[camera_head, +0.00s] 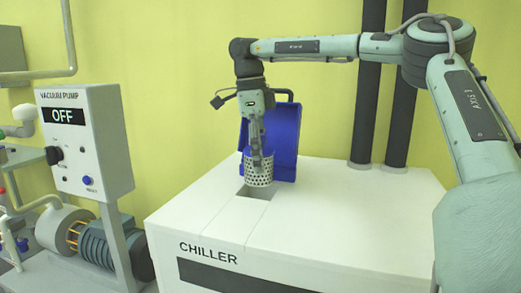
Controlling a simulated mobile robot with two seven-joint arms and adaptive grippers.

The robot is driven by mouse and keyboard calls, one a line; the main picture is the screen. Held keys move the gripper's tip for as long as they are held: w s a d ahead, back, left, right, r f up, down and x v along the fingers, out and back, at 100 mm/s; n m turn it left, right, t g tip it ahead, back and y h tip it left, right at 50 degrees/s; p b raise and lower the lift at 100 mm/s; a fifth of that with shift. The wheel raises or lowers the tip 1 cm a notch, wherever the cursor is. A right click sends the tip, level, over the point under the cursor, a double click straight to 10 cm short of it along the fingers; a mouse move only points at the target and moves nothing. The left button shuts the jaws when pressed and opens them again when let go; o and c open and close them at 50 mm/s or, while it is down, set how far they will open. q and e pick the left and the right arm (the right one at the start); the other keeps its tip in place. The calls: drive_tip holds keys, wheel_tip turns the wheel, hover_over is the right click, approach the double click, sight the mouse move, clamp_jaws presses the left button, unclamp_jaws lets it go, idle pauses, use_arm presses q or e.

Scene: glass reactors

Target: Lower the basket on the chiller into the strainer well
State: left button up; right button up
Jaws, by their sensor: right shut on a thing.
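The perforated metal basket (259,177) is upright at the top of the white chiller (340,212). My right gripper (257,160) points down and is shut on the basket from above. The strainer well (246,193) is a dark rectangular opening in the chiller's top, just below and in front of the basket. The basket's lower edge overlaps the far part of the opening in the picture; I cannot tell whether it is above the well or slightly inside it. My left gripper is not in view.
A blue panel (285,140), seemingly an open lid, stands right behind the basket. Two dark vertical pipes (368,85) rise behind the chiller's right part. The vacuum pump box (85,140), reading OFF, stands to the left. The chiller's right top is clear.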

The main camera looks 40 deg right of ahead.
sight(260, 180)
drive_tip(key=shift+f, duration=0.55)
use_arm(q)
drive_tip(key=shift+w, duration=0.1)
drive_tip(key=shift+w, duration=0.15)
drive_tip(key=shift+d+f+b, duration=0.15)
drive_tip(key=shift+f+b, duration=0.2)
drive_tip(key=shift+b, duration=0.05)
use_arm(e)
drive_tip(key=shift+f, duration=0.85)
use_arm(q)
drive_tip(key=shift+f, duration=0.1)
use_arm(e)
drive_tip(key=shift+f, duration=0.25)
use_arm(q)
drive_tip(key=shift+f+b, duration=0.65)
drive_tip(key=shift+b, duration=0.1)
use_arm(e)
drive_tip(key=shift+f, duration=1.35)
